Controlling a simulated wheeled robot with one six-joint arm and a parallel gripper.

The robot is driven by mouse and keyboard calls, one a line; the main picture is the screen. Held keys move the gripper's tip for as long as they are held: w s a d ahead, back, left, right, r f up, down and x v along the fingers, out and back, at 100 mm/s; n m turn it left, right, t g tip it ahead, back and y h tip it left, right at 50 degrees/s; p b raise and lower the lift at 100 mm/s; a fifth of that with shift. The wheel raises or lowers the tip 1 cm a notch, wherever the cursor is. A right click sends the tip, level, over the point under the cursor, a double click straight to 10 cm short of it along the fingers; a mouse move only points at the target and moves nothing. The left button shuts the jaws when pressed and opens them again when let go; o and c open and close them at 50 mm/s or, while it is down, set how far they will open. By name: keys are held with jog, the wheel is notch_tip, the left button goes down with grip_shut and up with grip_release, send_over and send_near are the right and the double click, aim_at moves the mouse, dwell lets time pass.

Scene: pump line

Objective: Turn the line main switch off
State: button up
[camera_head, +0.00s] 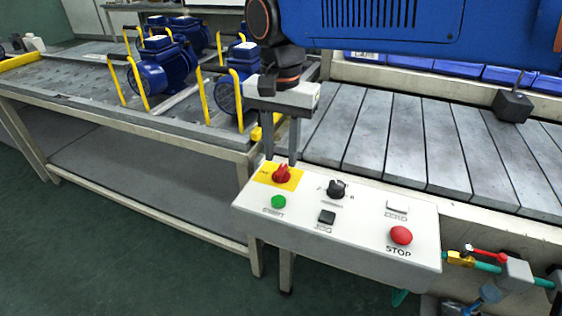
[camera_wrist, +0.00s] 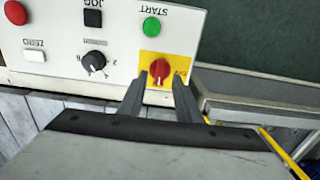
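The line main switch is a red rotary knob (camera_head: 282,174) on a yellow plate (camera_head: 267,180), at the upper left of a white control panel (camera_head: 340,267). It also shows in the wrist view as a red knob (camera_wrist: 159,69) on a yellow plate (camera_wrist: 151,57). My gripper (camera_head: 281,160) points down at the knob from above. In the wrist view, its two dark fingers (camera_wrist: 158,80) are apart, with the knob between or just beyond their tips. I cannot tell whether the fingers touch it.
The panel also has a green START button (camera_head: 278,202), a black selector knob (camera_head: 336,188), a black JOG button (camera_head: 327,217), a white ZERO button (camera_head: 397,206) and a red STOP button (camera_head: 401,235). A slatted conveyor (camera_head: 400,130) lies behind. Blue pumps (camera_head: 165,65) stand on a table at left.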

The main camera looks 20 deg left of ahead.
aim_at(281, 169)
jog(key=shift+f, duration=1.7)
jog(key=shift+c, duration=0.7)
grip_shut()
